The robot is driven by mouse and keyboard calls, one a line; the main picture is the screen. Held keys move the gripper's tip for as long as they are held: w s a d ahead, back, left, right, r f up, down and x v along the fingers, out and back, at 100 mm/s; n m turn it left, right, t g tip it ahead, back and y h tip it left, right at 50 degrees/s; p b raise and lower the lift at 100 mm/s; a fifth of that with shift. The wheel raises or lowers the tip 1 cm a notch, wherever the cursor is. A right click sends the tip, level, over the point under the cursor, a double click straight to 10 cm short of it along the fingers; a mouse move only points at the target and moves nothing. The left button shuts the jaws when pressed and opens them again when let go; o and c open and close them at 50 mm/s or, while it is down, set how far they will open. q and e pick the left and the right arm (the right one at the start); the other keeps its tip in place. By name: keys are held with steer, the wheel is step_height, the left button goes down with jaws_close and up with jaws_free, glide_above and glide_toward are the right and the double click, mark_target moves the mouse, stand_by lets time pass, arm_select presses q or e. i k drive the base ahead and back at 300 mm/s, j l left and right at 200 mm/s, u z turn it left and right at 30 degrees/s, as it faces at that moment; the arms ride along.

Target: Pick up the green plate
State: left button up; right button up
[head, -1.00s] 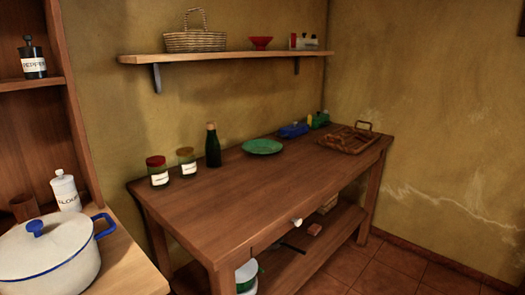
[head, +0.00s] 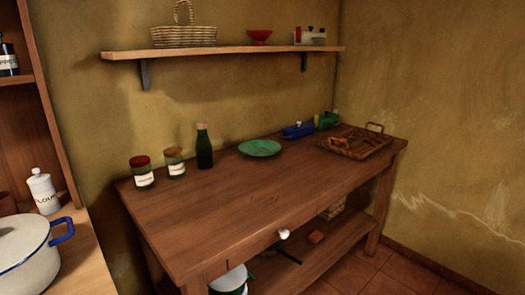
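The green plate (head: 260,148) lies flat on the wooden table (head: 225,205), toward the back near the middle. It is fully in view, and nothing rests on it. A dark green bottle (head: 204,150) stands just to its left. Neither of my grippers shows in the head view.
Two labelled jars (head: 142,172) stand at the table's back left. A blue item (head: 298,131) and a wooden tray (head: 352,141) lie right of the plate. A shelf (head: 225,52) hangs above. A white pot (head: 25,255) sits on the left counter. The table's front is clear.

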mark_target(258, 148)
steer(key=i+l+u, duration=0.1)
steer(key=l, duration=0.35)
steer(key=i+l, duration=0.2)
steer(key=l, duration=0.25)
steer(key=i+l+u, duration=0.15)
steer(key=l, duration=0.3)
steer(key=i+l+u, duration=0.1)
steer(key=l, duration=0.35)
steer(key=i+l, duration=0.1)
steer(key=l, duration=0.35)
steer(key=u, duration=0.05)
